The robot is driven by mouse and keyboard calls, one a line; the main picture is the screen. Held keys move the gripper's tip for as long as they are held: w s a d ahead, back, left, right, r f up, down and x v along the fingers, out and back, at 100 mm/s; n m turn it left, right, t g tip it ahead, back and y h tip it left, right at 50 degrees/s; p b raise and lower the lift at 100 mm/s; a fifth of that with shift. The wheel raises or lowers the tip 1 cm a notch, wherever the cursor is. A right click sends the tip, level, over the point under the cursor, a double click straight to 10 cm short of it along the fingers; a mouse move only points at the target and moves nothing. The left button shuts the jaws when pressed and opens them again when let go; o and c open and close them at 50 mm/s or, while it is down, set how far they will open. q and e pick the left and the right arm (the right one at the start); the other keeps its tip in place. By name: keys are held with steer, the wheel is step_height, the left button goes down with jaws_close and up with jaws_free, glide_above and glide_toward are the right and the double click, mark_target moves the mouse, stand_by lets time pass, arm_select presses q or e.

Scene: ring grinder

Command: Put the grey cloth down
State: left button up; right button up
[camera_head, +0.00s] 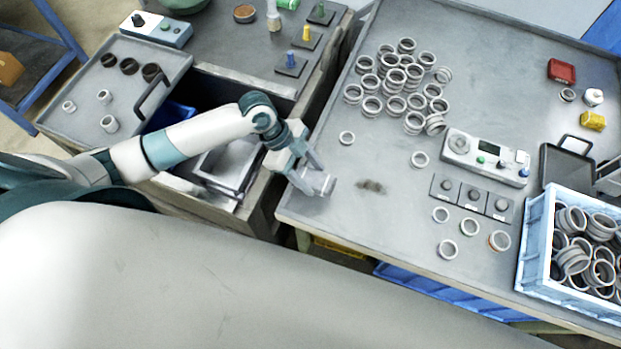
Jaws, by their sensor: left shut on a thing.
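My left gripper (318,180) reaches in from the left and is over the left front part of the grey metal table (380,225). It is shut on the grey cloth (325,187), a small pale grey piece at the fingertips, partly hidden by the fingers. The cloth is close to the tabletop; I cannot tell whether it touches it. A dark smudge (371,186) marks the table just right of the cloth. My right gripper is not in view.
Many metal rings (396,80) crowd the table's back middle. A control box (487,157) and a panel with three knobs (472,197) stand to the right. A blue crate of rings (536,240) is at far right. An open drawer (228,165) lies under my left arm.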

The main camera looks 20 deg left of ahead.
mark_target(310, 183)
arm_select(q)
steer(key=shift+f, duration=0.3)
step_height(310, 183, down, 3)
steer(key=shift+f+p, duration=0.15)
steer(key=shift+p, duration=0.7)
steer(key=shift+f, duration=0.1)
steer(key=shift+f, duration=0.15)
steer(key=shift+f+b, duration=0.2)
steer(key=shift+b, duration=0.1)
steer(key=shift+f, duration=0.2)
